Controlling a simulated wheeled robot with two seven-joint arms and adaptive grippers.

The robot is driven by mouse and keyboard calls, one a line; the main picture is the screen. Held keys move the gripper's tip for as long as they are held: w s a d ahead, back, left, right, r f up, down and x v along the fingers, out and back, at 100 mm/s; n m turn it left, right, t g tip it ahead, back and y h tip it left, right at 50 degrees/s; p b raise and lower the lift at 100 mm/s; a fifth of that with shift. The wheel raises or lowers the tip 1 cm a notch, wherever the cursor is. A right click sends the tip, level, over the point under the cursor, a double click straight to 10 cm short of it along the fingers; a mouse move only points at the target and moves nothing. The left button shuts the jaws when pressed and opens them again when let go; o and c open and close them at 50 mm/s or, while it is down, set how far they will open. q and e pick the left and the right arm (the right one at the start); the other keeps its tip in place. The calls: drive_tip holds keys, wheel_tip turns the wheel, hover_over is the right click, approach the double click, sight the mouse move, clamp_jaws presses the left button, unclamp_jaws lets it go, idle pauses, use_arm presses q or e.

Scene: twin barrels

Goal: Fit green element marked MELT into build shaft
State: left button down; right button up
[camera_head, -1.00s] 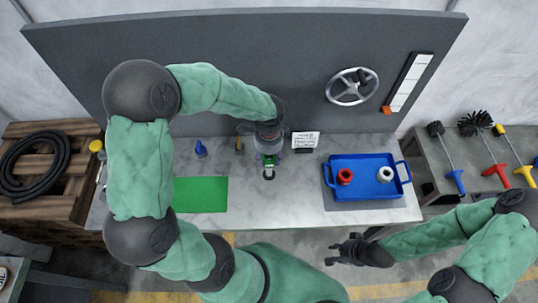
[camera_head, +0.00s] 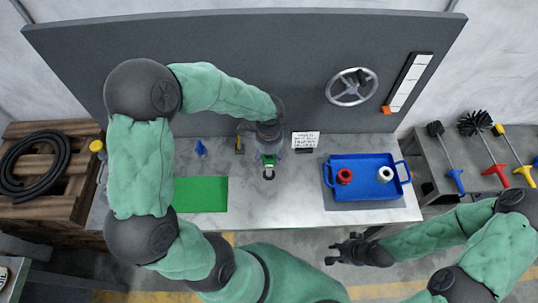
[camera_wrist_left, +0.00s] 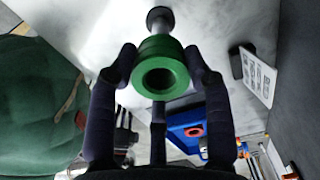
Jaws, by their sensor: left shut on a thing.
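My left gripper (camera_head: 268,157) is shut on a green ring-shaped element (camera_wrist_left: 160,68) above the table; the element also shows in the head view (camera_head: 269,160). In the left wrist view its hole faces the camera, and no MELT lettering is legible. A grey post with a dark round end (camera_wrist_left: 158,17), apparently the build shaft, shows just beyond the element. The element hides part of the post, and I cannot tell whether the post enters its hole. My right gripper (camera_head: 340,250) is open and empty in front of the table.
A blue tray (camera_head: 328,187) holds a red ring (camera_head: 344,176) and a white ring (camera_head: 385,174). A green mat (camera_head: 201,195) lies left of the gripper. A sign (camera_head: 305,140) stands behind. A handwheel (camera_head: 352,87) is on the back panel.

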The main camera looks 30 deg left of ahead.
sight(269, 170)
use_arm(q)
drive_tip(key=shift+f+b, duration=3.45)
drive_tip(key=shift+f, duration=1.2)
drive_tip(key=shift+c, duration=2.2)
unclamp_jaws()
wheel_tip(269, 170, up, 12)
